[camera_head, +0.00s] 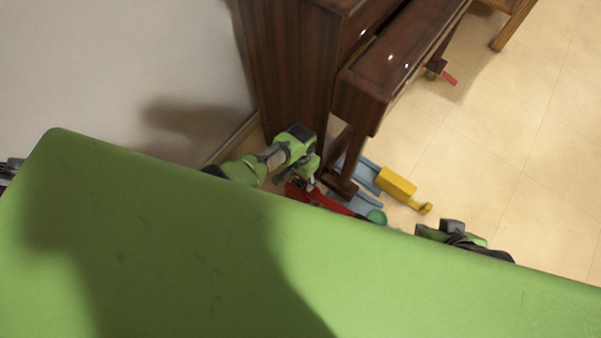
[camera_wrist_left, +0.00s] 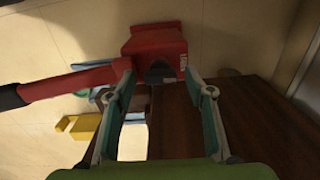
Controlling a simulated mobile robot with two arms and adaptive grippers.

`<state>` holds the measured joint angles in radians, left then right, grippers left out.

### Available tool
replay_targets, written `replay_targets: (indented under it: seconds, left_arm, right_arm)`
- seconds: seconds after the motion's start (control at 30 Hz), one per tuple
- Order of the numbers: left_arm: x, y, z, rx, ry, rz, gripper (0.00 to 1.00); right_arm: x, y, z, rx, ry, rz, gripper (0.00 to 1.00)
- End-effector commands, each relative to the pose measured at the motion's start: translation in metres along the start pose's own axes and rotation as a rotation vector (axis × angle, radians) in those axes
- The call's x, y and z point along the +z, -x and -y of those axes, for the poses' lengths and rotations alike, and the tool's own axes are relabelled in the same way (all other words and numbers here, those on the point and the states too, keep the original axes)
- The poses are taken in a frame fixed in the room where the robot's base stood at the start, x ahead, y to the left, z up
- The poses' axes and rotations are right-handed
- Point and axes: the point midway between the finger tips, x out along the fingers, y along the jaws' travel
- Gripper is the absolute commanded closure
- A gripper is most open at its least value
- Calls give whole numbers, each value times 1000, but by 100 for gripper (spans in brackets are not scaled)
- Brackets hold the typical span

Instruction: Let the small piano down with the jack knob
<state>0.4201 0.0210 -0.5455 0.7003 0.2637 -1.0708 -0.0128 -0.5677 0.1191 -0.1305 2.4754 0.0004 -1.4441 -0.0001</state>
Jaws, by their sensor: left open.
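The small dark brown piano (camera_head: 295,60) stands against the wall, its keyboard part reaching out to the right. A red jack (camera_head: 335,205) lies low by its near leg, partly hidden by my green body edge. In the left wrist view, the jack's red block (camera_wrist_left: 155,42) is just beyond the fingertips, with a red bar running left to a black end. My left gripper (camera_head: 305,176) is open beside the piano's near corner; its two fingers (camera_wrist_left: 170,82) show nothing held. I cannot pick out the knob with certainty. Part of my right arm (camera_head: 455,236) shows at the green edge.
A blue piece (camera_head: 362,172) lies under the piano's near end, with a yellow one (camera_head: 397,184) next to it. A green round piece (camera_head: 376,216) is close by. Another red piece (camera_head: 448,78) is at the far leg.

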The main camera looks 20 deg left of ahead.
Motion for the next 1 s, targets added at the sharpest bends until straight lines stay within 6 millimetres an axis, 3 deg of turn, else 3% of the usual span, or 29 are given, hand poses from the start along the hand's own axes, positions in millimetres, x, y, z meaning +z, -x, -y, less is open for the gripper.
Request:
replay_targets:
  seconds: [0.27, 0.8, 1.0]
  left_arm:
    - [-1, 21, 0, 0, 0, -3, 51]
    - [0, 99, 0, 0, 0, -3, 51]
    - [0, 115, 0, 1, 1, 0, 51]
  right_arm:
    - [0, 0, 0, 1, 0, 1, 100]
    - [0, 0, 0, 1, -1, 1, 100]
    - [0, 0, 0, 1, -1, 1, 100]
